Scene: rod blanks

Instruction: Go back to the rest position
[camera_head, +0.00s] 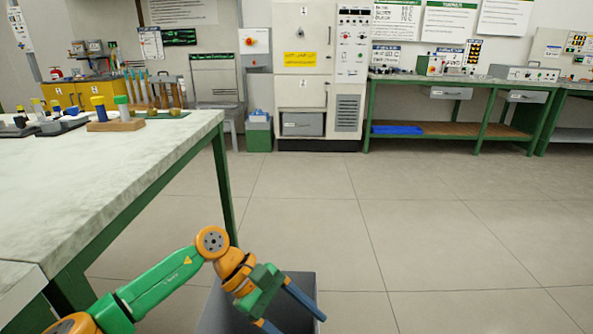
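My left gripper (297,322) is at the bottom middle, at the end of my green and orange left arm. Its two blue-grey fingers are apart, and I see nothing between them; the lower finger is partly cut off by the picture's edge. The gripper appears in front of a dark grey bin (222,313), which the arm partly hides. The inside of the bin is mostly out of sight. My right gripper is not in view. Rod blanks, one blue with a yellow top (99,108) and one with a green top (123,107), stand upright at a wooden block (116,125).
A pale-topped table (110,170) with green legs fills the left side, with several small parts along its far edge. A machine cabinet (303,65) and a green workbench (450,80) stand at the back. The tiled floor (420,220) at middle and right is clear.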

